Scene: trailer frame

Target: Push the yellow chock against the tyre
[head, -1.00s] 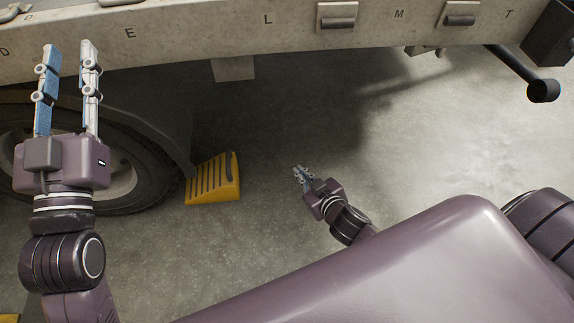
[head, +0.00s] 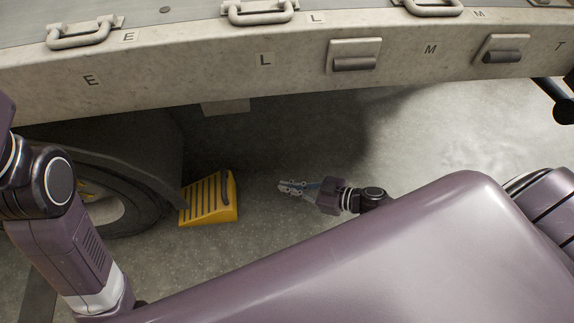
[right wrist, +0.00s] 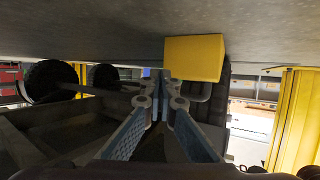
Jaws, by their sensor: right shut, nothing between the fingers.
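The yellow chock (head: 227,210) with dark ribs on its slope sits on the concrete floor, just right of the tyre (head: 148,207). Its low end faces the tyre; whether they touch I cannot tell. My right gripper (head: 281,187) is low near the floor, to the right of the chock, pointing left at its tall back with a gap between. It is shut and empty. In the right wrist view, which is upside down, the chock (right wrist: 194,58) shows beyond the closed fingertips (right wrist: 164,76), slightly right of them. My left gripper is out of view; only its arm shows.
The trailer's pale side beam (head: 200,77), with handles and letters, runs above the wheel and floor. A dark mudguard (head: 158,150) covers the tyre's top. A dark bar (head: 556,97) shows at the far right.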

